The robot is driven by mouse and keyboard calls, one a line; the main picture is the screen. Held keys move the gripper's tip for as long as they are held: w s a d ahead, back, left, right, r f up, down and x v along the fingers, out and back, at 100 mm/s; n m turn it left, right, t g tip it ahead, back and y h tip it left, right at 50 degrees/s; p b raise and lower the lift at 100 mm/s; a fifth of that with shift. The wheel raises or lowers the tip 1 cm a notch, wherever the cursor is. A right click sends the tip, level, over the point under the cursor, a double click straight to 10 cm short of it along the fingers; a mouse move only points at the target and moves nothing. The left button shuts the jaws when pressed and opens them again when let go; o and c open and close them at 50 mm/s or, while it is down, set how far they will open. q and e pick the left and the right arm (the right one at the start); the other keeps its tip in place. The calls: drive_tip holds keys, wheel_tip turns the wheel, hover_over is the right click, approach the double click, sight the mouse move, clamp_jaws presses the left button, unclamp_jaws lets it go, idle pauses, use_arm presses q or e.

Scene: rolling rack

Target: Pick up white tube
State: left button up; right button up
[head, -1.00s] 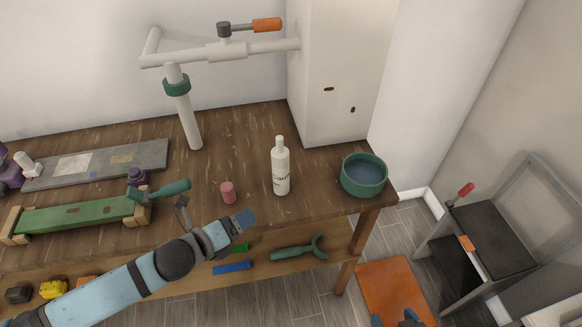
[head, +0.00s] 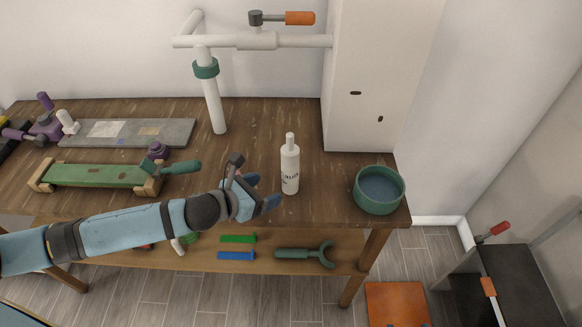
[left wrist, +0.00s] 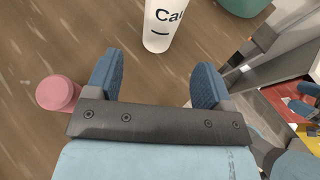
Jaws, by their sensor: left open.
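The white tube (head: 290,168), a bottle shape with dark lettering and a narrow nozzle, stands upright on the wooden workbench. Its lower part (left wrist: 163,25) shows at the top of the left wrist view, beyond the fingertips. My left gripper (head: 262,191) is just left of the tube in the head view, apart from it. In the left wrist view its two blue fingers (left wrist: 156,75) are spread with nothing between them. What seems to be my right gripper (left wrist: 305,101) shows small at the right edge of that view; its jaw opening is unclear.
A pink cylinder (left wrist: 58,93) stands beside my left gripper. A teal bowl (head: 379,190) sits at the bench's right end. A white pipe frame (head: 213,100) and a white cabinet (head: 375,75) stand behind. A green clamp (head: 305,254) lies on the lower shelf.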

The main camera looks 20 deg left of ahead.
sight(284, 184)
use_arm(q)
drive_tip(key=x, duration=0.9)
drive_tip(key=shift+w+d+f+p, duration=0.2)
drive_tip(key=shift+w+f+p, duration=0.1)
drive_tip(key=shift+p, duration=0.1)
drive_tip(key=c, duration=1)
